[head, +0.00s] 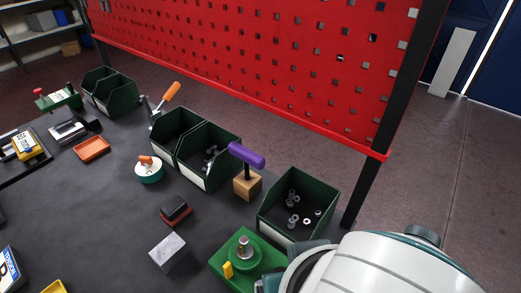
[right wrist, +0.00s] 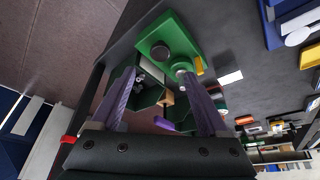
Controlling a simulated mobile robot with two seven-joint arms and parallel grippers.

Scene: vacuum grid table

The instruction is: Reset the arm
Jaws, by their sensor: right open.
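My right arm (head: 380,265) enters the head view from the lower right, its white housing filling that corner. My right gripper shows in the right wrist view (right wrist: 158,75), with its two purple-grey fingers apart and nothing seen held between them. In the head view its fingers are mostly hidden by the arm. It is close beside a green fixture (head: 218,262) with a round raised part, a metal peg and a yellow tab. This fixture also shows beyond the fingertips in the right wrist view (right wrist: 160,38). My left gripper is in neither view.
A green bin (head: 318,186) with metal nuts stands just beyond my right arm. A purple-handled tool (head: 247,156) on a wooden block and more bins (head: 222,145) line the table's back. A red perforated panel (head: 250,45) rises behind. A grey block (head: 167,253) lies left of the fixture.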

